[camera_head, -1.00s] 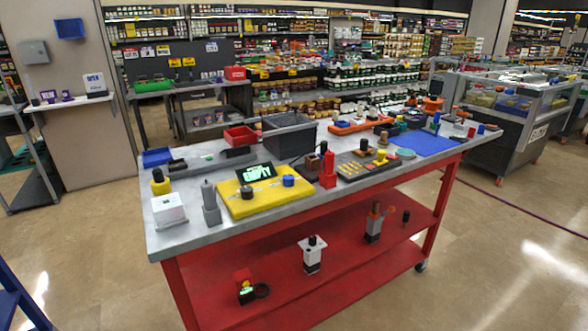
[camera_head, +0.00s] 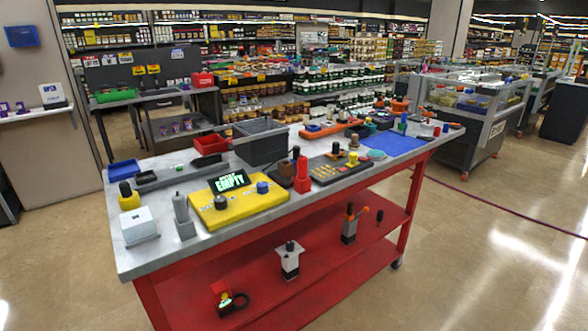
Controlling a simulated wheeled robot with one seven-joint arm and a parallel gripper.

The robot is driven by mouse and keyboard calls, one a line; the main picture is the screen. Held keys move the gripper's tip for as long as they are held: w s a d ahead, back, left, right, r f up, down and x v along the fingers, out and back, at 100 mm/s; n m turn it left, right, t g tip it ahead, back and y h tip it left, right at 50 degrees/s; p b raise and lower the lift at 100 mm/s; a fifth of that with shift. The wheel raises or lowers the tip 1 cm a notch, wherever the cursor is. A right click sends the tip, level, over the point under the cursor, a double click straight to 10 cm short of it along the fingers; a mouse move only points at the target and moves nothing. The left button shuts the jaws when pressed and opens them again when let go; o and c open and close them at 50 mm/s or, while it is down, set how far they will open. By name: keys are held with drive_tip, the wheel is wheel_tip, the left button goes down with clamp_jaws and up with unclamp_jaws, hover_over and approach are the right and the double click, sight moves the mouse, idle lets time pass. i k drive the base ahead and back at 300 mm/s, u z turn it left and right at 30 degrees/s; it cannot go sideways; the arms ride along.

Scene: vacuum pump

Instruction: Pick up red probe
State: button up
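A red upright tool (camera_head: 302,175), which looks like the red probe, stands on the grey top of the workbench (camera_head: 145,259), near its front edge. It sits just right of the yellow panel (camera_head: 238,213) with the dark display reading "EMPTY". A dark stand or block is close behind it, and I cannot tell whether they touch. My gripper is not in view.
A black keypad panel (camera_head: 328,171) lies right of the red tool. A dark grey bin (camera_head: 262,146) and a red tray (camera_head: 211,145) stand behind. A blue mat (camera_head: 391,147) is farther right. The lower red shelf holds several devices.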

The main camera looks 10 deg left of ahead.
sight(303, 163)
drive_tip(key=z, duration=0.05)
drive_tip(key=i, duration=0.9)
